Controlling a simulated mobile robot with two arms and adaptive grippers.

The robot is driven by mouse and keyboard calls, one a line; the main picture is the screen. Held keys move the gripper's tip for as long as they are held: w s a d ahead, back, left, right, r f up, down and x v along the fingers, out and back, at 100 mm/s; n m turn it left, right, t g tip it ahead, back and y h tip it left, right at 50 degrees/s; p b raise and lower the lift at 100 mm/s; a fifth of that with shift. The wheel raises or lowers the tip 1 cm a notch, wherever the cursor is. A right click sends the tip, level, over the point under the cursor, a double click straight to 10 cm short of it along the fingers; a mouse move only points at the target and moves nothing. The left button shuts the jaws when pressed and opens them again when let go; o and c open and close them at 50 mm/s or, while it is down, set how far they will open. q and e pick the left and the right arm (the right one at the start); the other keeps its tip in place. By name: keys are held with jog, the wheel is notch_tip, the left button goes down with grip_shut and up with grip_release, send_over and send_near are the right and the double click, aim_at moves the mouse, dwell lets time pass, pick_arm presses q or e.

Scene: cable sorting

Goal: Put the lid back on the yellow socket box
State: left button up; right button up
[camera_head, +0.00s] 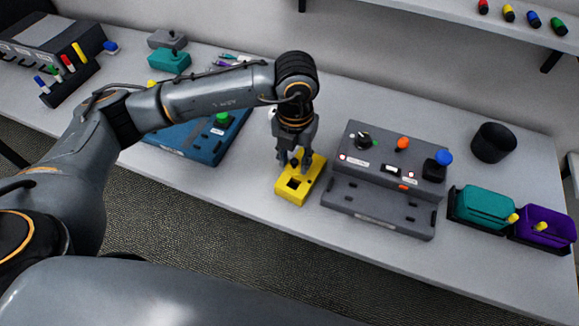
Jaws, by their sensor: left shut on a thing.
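The yellow socket box (289,196) stands on the table near its front edge, left of the grey control panel. A dark square opening shows on its top. My left gripper (294,162) points down over the far end of the box, shut on a yellow piece that looks like the lid. The fingers hide part of this piece, and I cannot tell where lid and box meet or whether the lid is seated. My right gripper is not in view.
The grey control panel (342,192) with knobs stands close to the right. Beyond it are a black cup (492,143), a teal box (484,207) and a purple box (545,229). A blue panel (203,150) lies to the left under my arm.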

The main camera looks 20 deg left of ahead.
pick_arm(q)
jog(key=shift+w+f+b, duration=0.1)
jog(key=shift+f+b, duration=1.35)
jog(key=shift+f, duration=1.15)
jog(key=shift+f+b, duration=0.7)
grip_shut()
jog(key=shift+r, duration=0.3)
jog(key=shift+f+b, duration=0.2)
jog(key=shift+b, duration=0.65)
jog(key=shift+o, duration=2.4)
grip_release()
